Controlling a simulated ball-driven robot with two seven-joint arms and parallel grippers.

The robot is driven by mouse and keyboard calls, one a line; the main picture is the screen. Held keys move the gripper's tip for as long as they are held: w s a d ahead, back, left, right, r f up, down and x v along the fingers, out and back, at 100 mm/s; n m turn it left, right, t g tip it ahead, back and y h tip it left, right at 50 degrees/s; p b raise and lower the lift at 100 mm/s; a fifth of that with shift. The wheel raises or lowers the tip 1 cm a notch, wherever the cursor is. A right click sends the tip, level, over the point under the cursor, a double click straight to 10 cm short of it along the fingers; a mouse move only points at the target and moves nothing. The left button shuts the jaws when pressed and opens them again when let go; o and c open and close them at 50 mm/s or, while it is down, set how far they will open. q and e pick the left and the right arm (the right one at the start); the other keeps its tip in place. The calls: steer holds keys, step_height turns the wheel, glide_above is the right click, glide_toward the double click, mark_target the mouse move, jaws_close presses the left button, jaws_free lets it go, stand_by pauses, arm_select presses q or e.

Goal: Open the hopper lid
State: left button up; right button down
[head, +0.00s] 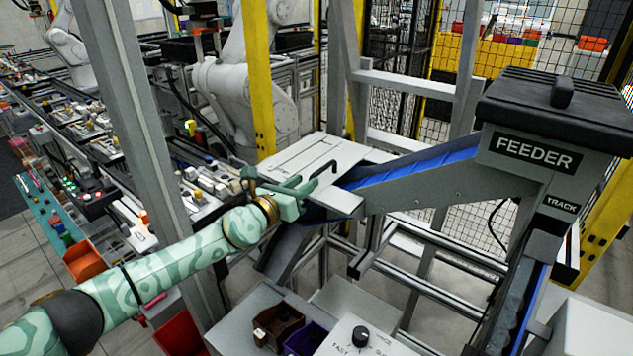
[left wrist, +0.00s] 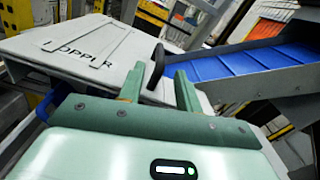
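The hopper lid (head: 300,152) is a pale grey flat panel in the middle of the head view, and it looks shut. In the left wrist view the lid (left wrist: 75,55) shows part of the word "HOPPER". Its black bar handle (head: 324,168) stands up near the lid's right edge. My left gripper (head: 304,187) is at the lid's near side, close to the handle. In the left wrist view its two green fingers (left wrist: 160,78) are apart, with the handle (left wrist: 157,62) just beyond and between the tips. I cannot tell whether they touch it. My right gripper is not in view.
A blue conveyor track (head: 420,165) slopes up to the right of the lid to a grey feeder box (head: 555,120) with a black top. A grey upright post (head: 130,130) stands left, behind my left arm. A panel with a black knob (head: 361,336) is below.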

mark_target(316, 172)
arm_select(q)
steer(key=b+x, duration=0.2)
steer(key=x, duration=0.1)
steer(key=b+x, duration=0.1)
steer(key=shift+w+d+f, duration=0.25)
steer(key=shift+w+f, duration=0.1)
steer(key=shift+w+d+r+b, duration=0.2)
steer(key=shift+w+d+b, duration=0.05)
steer(key=shift+w+b, duration=0.15)
steer(key=shift+r, duration=0.15)
jaws_close()
